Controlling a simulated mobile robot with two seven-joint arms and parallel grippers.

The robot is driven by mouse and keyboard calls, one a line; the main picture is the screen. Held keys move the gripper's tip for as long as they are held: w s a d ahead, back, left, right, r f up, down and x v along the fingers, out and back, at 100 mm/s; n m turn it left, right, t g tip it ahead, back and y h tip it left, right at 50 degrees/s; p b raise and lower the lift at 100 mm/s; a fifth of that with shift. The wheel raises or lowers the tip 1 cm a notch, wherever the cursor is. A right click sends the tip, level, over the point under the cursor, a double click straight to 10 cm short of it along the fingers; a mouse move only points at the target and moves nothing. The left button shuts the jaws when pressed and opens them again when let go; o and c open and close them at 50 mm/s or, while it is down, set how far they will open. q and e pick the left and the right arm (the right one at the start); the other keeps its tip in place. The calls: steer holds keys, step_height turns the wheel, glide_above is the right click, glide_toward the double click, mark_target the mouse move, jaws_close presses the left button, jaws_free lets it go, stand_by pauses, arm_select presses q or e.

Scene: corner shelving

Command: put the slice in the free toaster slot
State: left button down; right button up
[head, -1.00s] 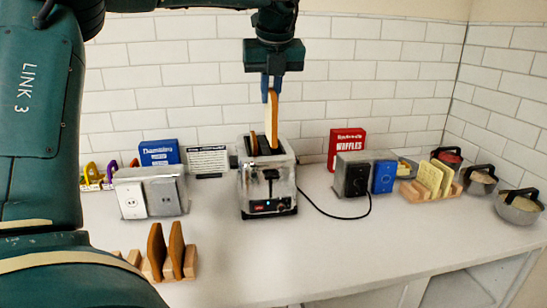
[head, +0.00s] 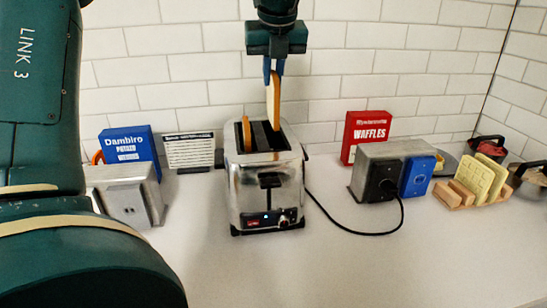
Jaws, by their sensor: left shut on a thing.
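The toaster (head: 266,195) is a chrome box on the white counter, with its lever and a small lit light on the front. A slice (head: 246,133) with a brown crust sticks up from its left slot. My left gripper (head: 273,68) is above the toaster, shut on a second slice (head: 273,102). This slice hangs upright, edge-on, over the toaster's right side. Its lower end meets the far part of the right slot in the picture. I cannot tell whether it is inside the slot or just above. My right gripper is not in view.
A red waffles box (head: 366,135), a grey outlet box (head: 376,174) and a wooden rack with slices (head: 462,190) stand right. A blue box (head: 128,147), a sign (head: 189,151) and a metal outlet box (head: 127,198) stand left. A black cord (head: 345,229) curves right of the toaster. The front counter is clear.

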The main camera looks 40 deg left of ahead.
mark_target(276, 81)
arm_select(q)
steer(key=shift+f, duration=5.15)
steer(key=c, duration=1.5)
jaws_free()
steer(key=shift+r, duration=0.15)
steer(key=shift+r+p, duration=0.25)
steer(key=shift+p, duration=0.25)
steer(key=b+v, duration=0.1)
steer(key=v, duration=1)
steer(key=shift+s+d+r, duration=0.15)
steer(key=shift+d+r, duration=0.1)
steer(key=shift+r, duration=0.05)
steer(key=shift+f, duration=0.1)
